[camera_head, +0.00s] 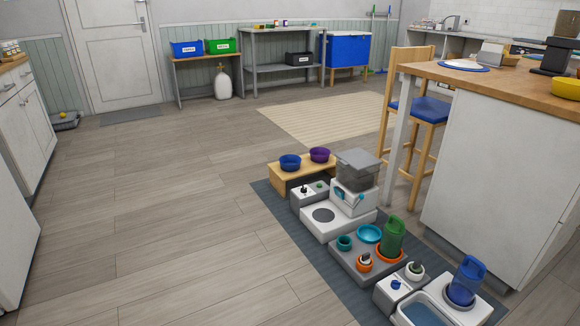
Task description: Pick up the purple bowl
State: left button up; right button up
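The purple bowl (319,155) sits upright on a low wooden stand (291,178) on the floor, near the middle of the head view. A blue bowl (290,162) sits beside it on the left of the same stand. The purple bowl looks empty, and nothing covers it. Neither of my grippers shows in this view.
A pet feeder with a grey hopper (356,177) stands right of the stand. Several bowls and bottles line a dark mat (262,196) toward the front right. A white island (490,165) and a blue-seated chair (418,109) stand right. The floor left of the mat is clear.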

aim_at(319, 155)
jog(key=i+j+u, duration=0.1)
jog(key=i+u, duration=0.15)
jog(key=u, duration=0.15)
jog(key=i+u, duration=0.2)
jog(key=u, duration=0.2)
jog(key=i+u, duration=0.25)
jog(key=i, duration=3.1)
jog(key=i+z, duration=0.35)
jog(key=i, duration=0.45)
jog(key=i+j+z, duration=0.15)
jog(key=i+z, duration=0.15)
jog(key=i, duration=0.45)
jog(key=i+z, duration=0.1)
jog(key=i, duration=0.75)
jog(key=i+j+z, duration=0.1)
jog(key=i, duration=0.75)
jog(key=i+l+z, duration=0.1)
jog(key=i+z, duration=0.2)
jog(key=z, duration=0.2)
jog(key=i+z, duration=0.3)
jog(key=z, duration=0.15)
jog(key=i+j+z, duration=0.1)
jog(key=i+z, duration=0.2)
jog(key=z, duration=0.2)
